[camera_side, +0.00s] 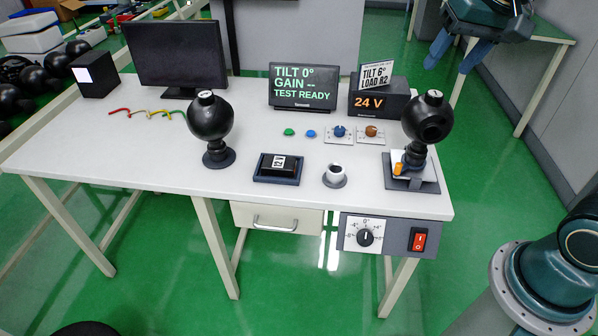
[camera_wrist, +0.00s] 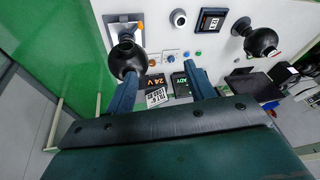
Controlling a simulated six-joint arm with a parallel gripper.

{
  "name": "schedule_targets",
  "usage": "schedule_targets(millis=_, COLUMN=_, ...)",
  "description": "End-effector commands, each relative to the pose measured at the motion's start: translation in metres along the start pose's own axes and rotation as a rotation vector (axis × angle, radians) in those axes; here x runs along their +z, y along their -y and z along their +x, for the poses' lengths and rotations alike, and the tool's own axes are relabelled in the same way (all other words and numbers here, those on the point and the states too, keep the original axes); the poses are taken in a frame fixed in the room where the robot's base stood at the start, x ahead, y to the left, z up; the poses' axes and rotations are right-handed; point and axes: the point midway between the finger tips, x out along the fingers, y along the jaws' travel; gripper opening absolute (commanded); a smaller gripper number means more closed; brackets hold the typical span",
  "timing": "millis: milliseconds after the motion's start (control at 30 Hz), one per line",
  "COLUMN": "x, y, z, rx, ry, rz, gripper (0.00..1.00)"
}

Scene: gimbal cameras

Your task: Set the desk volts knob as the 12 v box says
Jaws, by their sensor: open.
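The dark box (camera_side: 381,103) on the desk's back right shows 24 V in orange; no box reading 12 V is visible. A card (camera_side: 375,76) on it reads TILT 6°, LOAD R2, under a small unreadable line. A blue knob (camera_side: 340,131) and an orange-brown knob (camera_side: 371,131) sit on small plates before it; their settings are too small to read. A black dial knob (camera_side: 365,237) on the front panel appears to point near 0. I cannot tell which is the volts knob. My gripper (camera_side: 450,64) is open and empty, above and behind the desk's right; its fingers show in the wrist view (camera_wrist: 160,70).
A screen (camera_side: 303,87) reads TILT 0°, GAIN --, TEST READY. Black ball-shaped gimbal cameras stand left (camera_side: 211,119) and right (camera_side: 428,119). A labelled black block (camera_side: 279,165) lies in a tray, beside a grey-white cylinder (camera_side: 335,175). A red switch (camera_side: 418,239) is on the front panel.

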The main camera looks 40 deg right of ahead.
Motion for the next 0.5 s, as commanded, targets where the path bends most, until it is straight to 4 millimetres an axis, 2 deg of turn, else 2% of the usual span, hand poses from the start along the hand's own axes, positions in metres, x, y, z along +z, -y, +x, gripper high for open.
schedule_targets(millis=100, x=-0.027, y=0.005, z=0.011, rx=0.02, ry=0.024, rz=0.102, gripper=0.54)
schedule_targets(millis=267, x=-0.06, y=0.009, z=0.029, rx=0.046, ry=0.05, rz=0.24, gripper=0.54)
schedule_targets(millis=500, x=-0.108, y=0.011, z=0.064, rx=0.09, ry=0.084, rz=0.449, gripper=0.54)
